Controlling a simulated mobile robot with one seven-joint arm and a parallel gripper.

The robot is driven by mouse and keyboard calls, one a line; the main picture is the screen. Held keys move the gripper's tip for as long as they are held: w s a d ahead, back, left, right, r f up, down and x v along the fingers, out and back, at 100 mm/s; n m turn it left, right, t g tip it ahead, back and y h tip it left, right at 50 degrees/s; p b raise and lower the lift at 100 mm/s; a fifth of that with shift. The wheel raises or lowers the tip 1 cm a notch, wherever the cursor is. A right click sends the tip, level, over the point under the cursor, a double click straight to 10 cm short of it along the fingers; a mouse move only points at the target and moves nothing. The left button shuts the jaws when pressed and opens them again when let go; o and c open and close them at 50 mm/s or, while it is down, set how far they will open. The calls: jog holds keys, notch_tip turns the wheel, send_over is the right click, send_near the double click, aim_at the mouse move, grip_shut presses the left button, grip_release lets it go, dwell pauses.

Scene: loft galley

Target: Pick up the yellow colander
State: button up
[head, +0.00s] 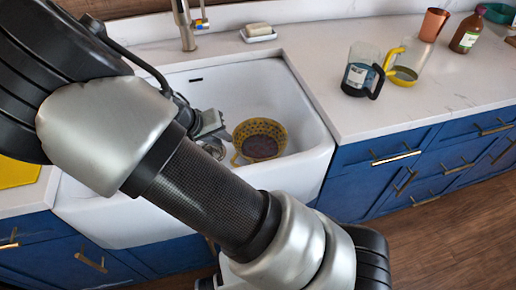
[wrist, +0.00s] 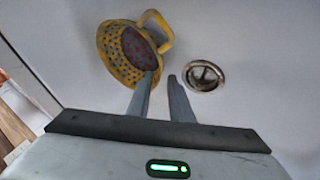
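The yellow colander (head: 258,125), with rows of holes, a handle and a dark reddish bottom, is in the white sink (head: 309,105), near its right side. In the wrist view the colander (wrist: 113,52) is at upper left, its handle towards upper right. My gripper (wrist: 161,77) is open and empty, with bare sink floor between its fingers. The left fingertip overlaps the colander's lower rim in this view; I cannot tell whether they touch. In the head view my gripper (head: 212,122) is left of the colander, partly hidden by my arm.
A metal drain (wrist: 204,75) is right of the fingers. A faucet (head: 186,25) and a soap dish (head: 258,33) are behind the sink. On the right counter stand a dark-handled jug (head: 359,72), a yellow-handled jug (head: 407,65), a copper cup (head: 434,24) and a brown bottle (head: 467,32).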

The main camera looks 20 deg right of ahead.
aim_at(234, 146)
jog(key=b+x, duration=0.1)
jog(key=x, duration=0.7)
jog(key=shift+d+f+b, duration=0.1)
jog(key=shift+f+b, duration=0.1)
jog(key=shift+b, duration=0.1)
jog(key=x, duration=0.2)
jog(key=b+x, duration=0.1)
jog(key=x, duration=0.2)
jog(key=shift+s+d+f, duration=0.15)
jog(key=shift+s+d, duration=0.05)
grip_shut()
